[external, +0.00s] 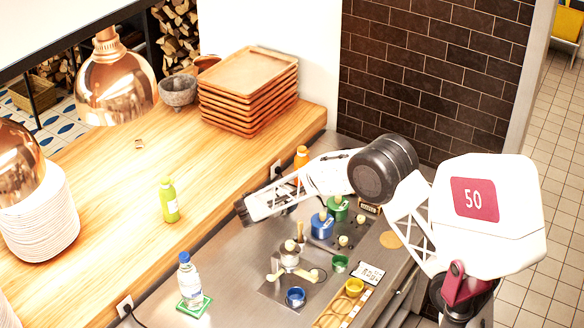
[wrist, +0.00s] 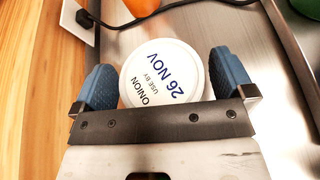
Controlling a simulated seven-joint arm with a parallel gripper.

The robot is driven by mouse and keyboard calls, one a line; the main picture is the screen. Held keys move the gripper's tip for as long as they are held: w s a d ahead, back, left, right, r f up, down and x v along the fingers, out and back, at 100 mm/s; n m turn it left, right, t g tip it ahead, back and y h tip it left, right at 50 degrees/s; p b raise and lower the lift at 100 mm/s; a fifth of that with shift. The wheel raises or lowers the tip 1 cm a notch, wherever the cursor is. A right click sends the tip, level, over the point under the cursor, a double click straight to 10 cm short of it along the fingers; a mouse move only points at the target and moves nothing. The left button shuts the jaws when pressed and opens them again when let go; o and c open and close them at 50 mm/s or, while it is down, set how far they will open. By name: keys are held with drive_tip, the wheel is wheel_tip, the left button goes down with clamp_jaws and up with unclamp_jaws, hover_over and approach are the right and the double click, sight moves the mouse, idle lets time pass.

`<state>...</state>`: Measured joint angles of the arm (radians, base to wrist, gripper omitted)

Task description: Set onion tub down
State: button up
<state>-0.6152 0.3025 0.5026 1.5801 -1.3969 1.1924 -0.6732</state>
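The onion tub (wrist: 150,84) is a round tub with a white lid reading "ONION", "USE BY" and "26 NOV". In the wrist view it sits between the two blue fingers of my gripper (wrist: 163,80). The fingers close on its two sides, so my gripper appears shut on it. In the external view my gripper (external: 243,212) is low over the steel counter (external: 225,262), by the wooden ledge's edge. The tub is hidden there behind the gripper. Its underside does not show, so I cannot tell whether it touches the counter.
An orange bottle (external: 301,157) stands just beyond my gripper. A black cable (wrist: 180,7) runs near it from a wall socket (external: 275,168). Blue (external: 322,224) and green (external: 338,208) tubs stand to the right. A water bottle (external: 189,280) stands at front left.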

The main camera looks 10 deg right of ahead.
drive_tip(key=shift+r, duration=0.1)
drive_tip(key=shift+r, duration=0.1)
drive_tip(key=v, duration=1.2)
idle(0.9)
